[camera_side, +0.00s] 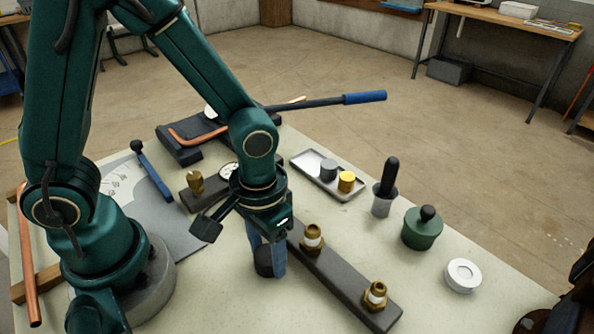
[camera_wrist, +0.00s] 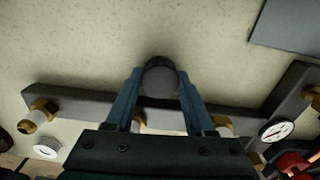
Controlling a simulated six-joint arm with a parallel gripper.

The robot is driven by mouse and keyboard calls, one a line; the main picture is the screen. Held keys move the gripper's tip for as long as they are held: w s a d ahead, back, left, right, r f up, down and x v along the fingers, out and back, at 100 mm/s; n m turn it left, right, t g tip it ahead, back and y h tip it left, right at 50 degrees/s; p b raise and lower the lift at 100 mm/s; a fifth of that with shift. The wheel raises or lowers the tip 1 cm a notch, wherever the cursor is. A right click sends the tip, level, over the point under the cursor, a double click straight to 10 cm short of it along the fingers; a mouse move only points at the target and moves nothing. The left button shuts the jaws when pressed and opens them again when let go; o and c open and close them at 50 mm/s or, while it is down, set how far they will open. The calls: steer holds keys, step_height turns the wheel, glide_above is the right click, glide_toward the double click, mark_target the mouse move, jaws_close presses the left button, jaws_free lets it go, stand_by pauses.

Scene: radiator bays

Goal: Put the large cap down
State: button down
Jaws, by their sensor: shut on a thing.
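My gripper (camera_side: 268,262) is shut on a dark, round cap (camera_side: 263,263), the large cap. In the wrist view my gripper (camera_wrist: 160,82) has a finger on each side of the cap (camera_wrist: 160,76), and its round end shows between the fingertips. The cap is beside the dark manifold bar (camera_side: 345,280), over pale bench top and low. I cannot tell whether it touches the bench. My fingers hide part of it in the side view.
The bar bears brass fittings (camera_side: 312,238) and a gauge (camera_wrist: 277,130). A tray (camera_side: 318,182) holds a grey and a yellow cylinder. A green pot (camera_side: 422,232) and a white disc (camera_side: 462,275) stand right. Bare bench lies in front of the bar.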

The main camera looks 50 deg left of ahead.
mark_target(266, 254)
steer(key=shift+c, duration=1.3)
jaws_free()
steer(key=shift+r, duration=0.1)
step_height(266, 254, up, 12)
steer(key=s+a+r+t, duration=0.2)
steer(key=a+r+t, duration=0.1)
steer(key=a, duration=0.3)
steer(key=shift+s+t, duration=0.3)
steer(key=shift+t, duration=0.5)
steer(key=shift+s+a+f+m+t, duration=0.1)
steer(key=shift+s+a+m+t, duration=0.2)
steer(key=shift+a+t, duration=0.1)
steer(key=shift+c, duration=0.3)
steer(key=shift+a, duration=0.1)
steer(key=shift+c, duration=0.8)
